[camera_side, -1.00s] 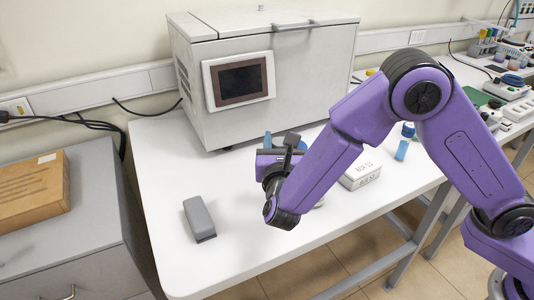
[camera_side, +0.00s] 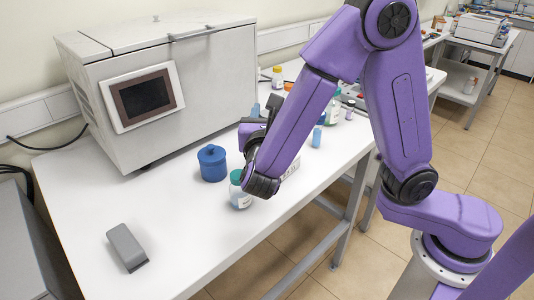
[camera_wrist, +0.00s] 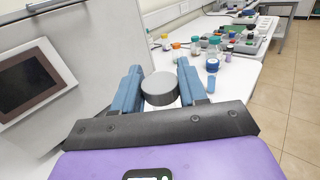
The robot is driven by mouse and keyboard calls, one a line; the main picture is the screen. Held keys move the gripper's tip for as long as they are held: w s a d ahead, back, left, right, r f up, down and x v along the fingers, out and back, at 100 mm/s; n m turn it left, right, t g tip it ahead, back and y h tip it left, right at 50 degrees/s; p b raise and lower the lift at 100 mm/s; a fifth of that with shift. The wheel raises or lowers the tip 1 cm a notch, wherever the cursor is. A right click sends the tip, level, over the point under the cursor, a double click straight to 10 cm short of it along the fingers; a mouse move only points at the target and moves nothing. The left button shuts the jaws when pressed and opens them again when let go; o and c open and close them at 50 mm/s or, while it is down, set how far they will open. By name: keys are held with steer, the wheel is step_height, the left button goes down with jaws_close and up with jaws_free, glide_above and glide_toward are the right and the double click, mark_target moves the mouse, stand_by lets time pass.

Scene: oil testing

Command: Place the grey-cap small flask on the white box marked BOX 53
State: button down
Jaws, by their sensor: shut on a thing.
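The grey-cap flask shows as a round grey cap (camera_wrist: 160,88) between the two blue fingers of my gripper (camera_wrist: 158,72) in the wrist view. My gripper is shut on it; the cap hides the flask's body. In the side view my gripper (camera_side: 257,112) is above the table, and my arm hides most of the flask. A small part of the white box (camera_side: 290,165) shows on the table past my forearm, to the lower right of the gripper. Its marking cannot be read now.
A blue jar (camera_side: 212,163) and a green-capped bottle (camera_side: 237,190) stand left of the box. A blue vial (camera_side: 316,137) stands right of my forearm. A large white machine (camera_side: 160,85) stands behind. A grey block (camera_side: 127,247) lies front left. Several bottles stand farther right.

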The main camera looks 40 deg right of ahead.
steer(key=s+d+r+m+g+h, duration=0.1)
steer(key=s+d+m+g+h, duration=0.15)
steer(key=d+g, duration=0.2)
steer(key=s+d+r+m+g+h, duration=0.1)
steer(key=s+d+r+m+g, duration=0.1)
steer(key=s+d+m+g, duration=0.3)
steer(key=w+d+f+n, duration=0.1)
steer(key=w+f, duration=1.2)
steer(key=w, duration=0.3)
steer(key=shift+f+t, duration=0.15)
steer(key=shift+t, duration=0.3)
steer(key=shift+d+f+n, duration=0.1)
steer(key=shift+f+n, duration=0.05)
steer(key=shift+n, duration=0.1)
steer(key=c, duration=0.6)
jaws_free()
